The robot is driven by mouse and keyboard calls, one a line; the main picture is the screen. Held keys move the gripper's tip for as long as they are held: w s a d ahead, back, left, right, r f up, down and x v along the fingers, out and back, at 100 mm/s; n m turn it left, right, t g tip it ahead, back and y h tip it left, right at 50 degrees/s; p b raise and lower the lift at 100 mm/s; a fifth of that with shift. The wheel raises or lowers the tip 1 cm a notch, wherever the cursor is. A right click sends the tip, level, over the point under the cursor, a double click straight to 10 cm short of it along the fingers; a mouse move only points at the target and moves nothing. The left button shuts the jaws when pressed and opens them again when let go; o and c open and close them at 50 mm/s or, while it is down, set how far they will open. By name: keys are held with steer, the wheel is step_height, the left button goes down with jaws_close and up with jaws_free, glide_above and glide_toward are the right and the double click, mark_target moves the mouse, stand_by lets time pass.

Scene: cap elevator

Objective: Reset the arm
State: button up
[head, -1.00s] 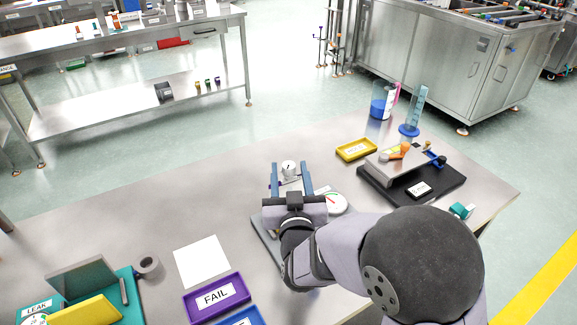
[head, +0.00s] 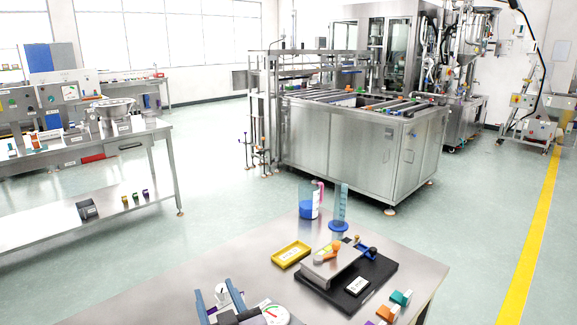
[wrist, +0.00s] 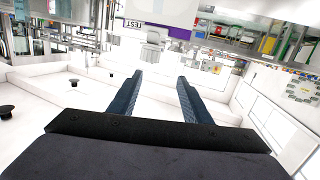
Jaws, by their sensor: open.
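My gripper (wrist: 158,100) shows in the wrist view with its two dark blue fingers spread apart and nothing between them. In the head view my gripper (head: 221,300) is at the bottom edge, with its fingertips pointing up and the rest cut off by the frame. A white-topped part (head: 221,291) appears between or just behind the fingers there; I cannot tell its exact distance. A round white dial gauge (head: 272,316) is just right of the gripper, partly cut off.
On the steel table (head: 255,285) are a yellow tray (head: 291,254), a black base (head: 372,285) with a metal fixture, a blue-filled beaker (head: 308,205) and a measuring cylinder (head: 340,208). Small coloured blocks (head: 400,298) lie near the right edge. Open floor surrounds the table.

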steer(key=s+d+f+m+g+h+p, duration=0.1)
steer(key=s+d+f+g+h+p, duration=0.2)
steer(key=d, duration=0.6)
steer(key=s+d+f+m+g+h, duration=0.1)
steer(key=s+d+f+g+h, duration=0.1)
steer(key=d+f+g, duration=0.55)
steer(key=s+d+m+g+h+p, duration=0.2)
steer(key=s+d+m+g, duration=0.2)
steer(key=s+d, duration=1)
steer(key=shift+s+d+h, duration=0.3)
steer(key=shift+s+d, duration=0.1)
steer(key=shift+s, duration=0.6)
